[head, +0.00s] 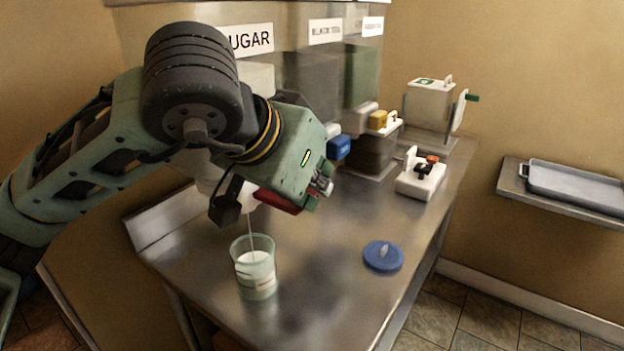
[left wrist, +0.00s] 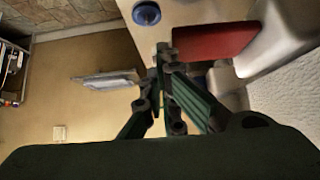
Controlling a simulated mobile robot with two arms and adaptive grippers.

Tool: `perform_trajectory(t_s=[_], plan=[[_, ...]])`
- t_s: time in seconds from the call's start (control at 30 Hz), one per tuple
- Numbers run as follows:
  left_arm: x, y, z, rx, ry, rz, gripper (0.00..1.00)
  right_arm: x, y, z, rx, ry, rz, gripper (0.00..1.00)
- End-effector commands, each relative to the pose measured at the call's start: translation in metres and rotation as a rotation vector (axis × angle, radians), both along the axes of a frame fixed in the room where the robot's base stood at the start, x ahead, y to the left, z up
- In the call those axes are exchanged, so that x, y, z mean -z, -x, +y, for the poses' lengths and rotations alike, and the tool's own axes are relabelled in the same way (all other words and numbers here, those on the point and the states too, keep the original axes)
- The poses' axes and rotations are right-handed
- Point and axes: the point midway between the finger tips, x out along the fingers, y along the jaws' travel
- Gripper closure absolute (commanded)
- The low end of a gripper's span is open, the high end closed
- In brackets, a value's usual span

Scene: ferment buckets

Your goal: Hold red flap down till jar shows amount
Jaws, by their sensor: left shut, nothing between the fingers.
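The red flap (head: 278,202) sits low under the dispenser marked SUGAR, partly hidden by my left arm. My left gripper (head: 322,184) is shut and empty at the flap's right end. In the left wrist view its fingertips (left wrist: 166,52) are at the edge of the red flap (left wrist: 205,42) and seem to touch it; exact contact is hard to tell. A thin pale stream falls from below the dispenser into the clear jar (head: 255,268). The jar stands upright on the steel counter, with white contents in its lower part. Any marks on it are too small to read. My right gripper is not in view.
A blue lid (head: 383,256) lies on the steel counter (head: 320,290) right of the jar. Other dispensers with blue (head: 339,147) and yellow (head: 378,120) flaps stand behind. A white device (head: 421,175) is farther right. A grey tray (head: 578,184) rests on a wall shelf.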

Motion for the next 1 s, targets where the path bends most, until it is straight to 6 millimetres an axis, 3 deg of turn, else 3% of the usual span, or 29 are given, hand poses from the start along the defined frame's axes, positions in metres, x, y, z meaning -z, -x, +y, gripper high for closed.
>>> perform_trajectory(t_s=[0.2,0.43,0.63,1.0], plan=[[-0.034,0.039,0.006,0.002,0.001,-0.008,1.0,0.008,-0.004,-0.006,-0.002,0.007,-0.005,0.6],[-0.059,0.069,0.012,0.001,0.001,-0.004,1.0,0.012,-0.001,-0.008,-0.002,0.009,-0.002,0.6],[-0.066,0.079,0.014,0.001,0.002,-0.001,1.0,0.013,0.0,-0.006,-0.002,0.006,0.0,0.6],[-0.067,0.079,0.014,0.001,0.001,0.0,1.0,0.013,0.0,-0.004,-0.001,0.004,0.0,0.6]])
